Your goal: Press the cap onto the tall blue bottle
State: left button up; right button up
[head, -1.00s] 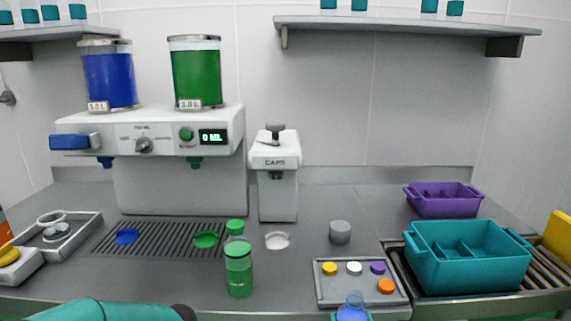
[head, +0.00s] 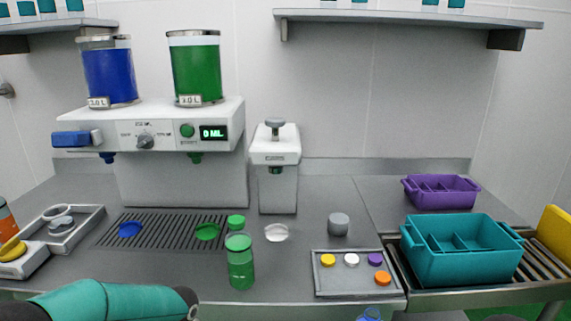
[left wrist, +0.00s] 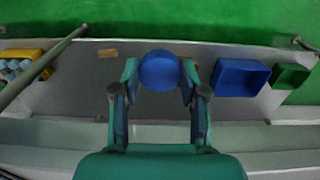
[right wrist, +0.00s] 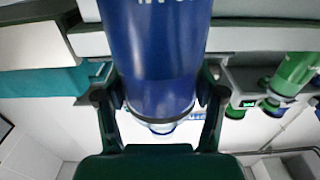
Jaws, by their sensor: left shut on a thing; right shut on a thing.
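The tall blue bottle (right wrist: 160,55) fills the middle of the right wrist view, with white print on its side and a clear end. My right gripper (right wrist: 160,100) is shut around it. A small blue top of it shows at the bottom edge of the head view (head: 370,314). My left gripper (left wrist: 160,85) is shut on a round blue cap (left wrist: 160,70), held between its fingertips. The bottle does not show in the left wrist view, so I cannot tell the gap between cap and bottle. Neither gripper's fingers show in the head view.
A green bottle (head: 240,268) stands on the counter before the dispenser (head: 180,130). A grey tray (head: 325,284) holds several coloured caps. A teal crate (head: 460,262) stands on rollers at the right, with a purple crate (head: 440,191) behind.

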jog(key=shift+a+r, duration=0.1)
dwell(0.3)
jog(key=s+a+f+n+g+y, duration=0.1)
jog(key=s+a+n+g+y, duration=0.1)
jog(key=s+a+n+y, duration=0.2)
jog(key=s+a+n+g+y, duration=0.2)
jog(key=s+a+n+y, duration=0.2)
jog(key=a+y, duration=0.3)
jog(key=s+a, duration=0.1)
jog(key=a, duration=0.3)
jog(key=shift+f+y, duration=0.3)
jog(key=shift+f, duration=0.1)
jog(key=shift+a, duration=0.1)
pick_arm(q)
jog(key=shift+s+a, duration=0.1)
jog(key=shift+s, duration=0.15)
notch_tip(320, 180, up, 3)
jog(key=shift+w+r+m, duration=0.1)
jog(key=shift+m, duration=0.2)
jog(key=d+r+m, duration=0.2)
jog(key=d+r, duration=0.5)
jog(key=d, duration=0.5)
jog(key=d+r+m, duration=0.3)
jog(key=d+r, duration=0.4)
jog(key=d, duration=0.5)
jog(key=shift+s+d+r, duration=0.15)
jog(key=shift+s+r, duration=0.05)
jog(key=shift+s, duration=0.25)
jog(key=shift+f, duration=0.1)
